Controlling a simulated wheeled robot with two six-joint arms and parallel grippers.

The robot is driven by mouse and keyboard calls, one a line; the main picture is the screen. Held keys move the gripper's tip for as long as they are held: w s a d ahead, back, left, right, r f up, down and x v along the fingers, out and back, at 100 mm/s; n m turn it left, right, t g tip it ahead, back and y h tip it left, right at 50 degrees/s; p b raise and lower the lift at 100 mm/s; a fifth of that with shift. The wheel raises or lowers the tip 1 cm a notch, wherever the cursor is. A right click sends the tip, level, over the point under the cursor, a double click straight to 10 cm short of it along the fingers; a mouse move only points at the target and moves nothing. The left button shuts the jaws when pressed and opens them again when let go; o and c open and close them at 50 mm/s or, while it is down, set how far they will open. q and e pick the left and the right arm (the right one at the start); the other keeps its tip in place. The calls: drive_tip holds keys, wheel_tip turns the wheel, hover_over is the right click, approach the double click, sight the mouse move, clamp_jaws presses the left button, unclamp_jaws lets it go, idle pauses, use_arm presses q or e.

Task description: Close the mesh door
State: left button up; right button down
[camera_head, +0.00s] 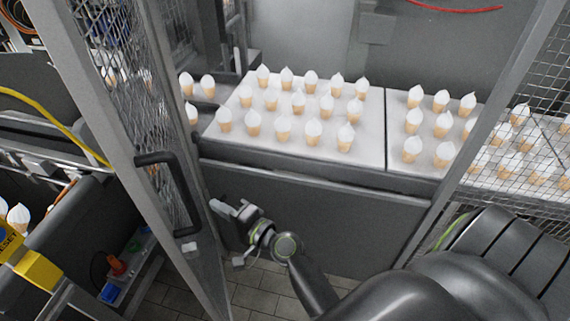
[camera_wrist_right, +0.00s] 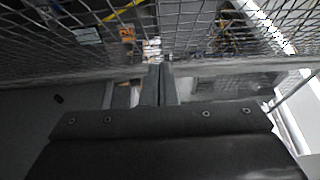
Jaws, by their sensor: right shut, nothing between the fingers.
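The mesh door (camera_head: 88,95) has a grey frame and wire mesh and stands open at the left of the head view. Its black bar handle (camera_head: 165,158) is on the door's near side. My right gripper (camera_head: 222,210) is just right of the door frame in the head view, low in front of the grey cabinet panel, and empty. In the right wrist view its two fingers (camera_wrist_right: 158,84) are together, pointing at the door's mesh (camera_wrist_right: 90,35) and frame bar. I cannot tell whether they touch it. My left gripper is not in view.
White-topped cones (camera_head: 283,128) stand in rows on a white table (camera_head: 365,150) behind the opening. A fixed mesh panel (camera_head: 520,120) and grey post bound the opening at the right. A yellow cable (camera_head: 55,122) and machine parts lie left of the door. Tiled floor shows below.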

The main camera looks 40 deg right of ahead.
drive_tip(key=b+v, duration=0.6)
drive_tip(key=v, duration=1.1)
drive_tip(key=shift+s, duration=0.2)
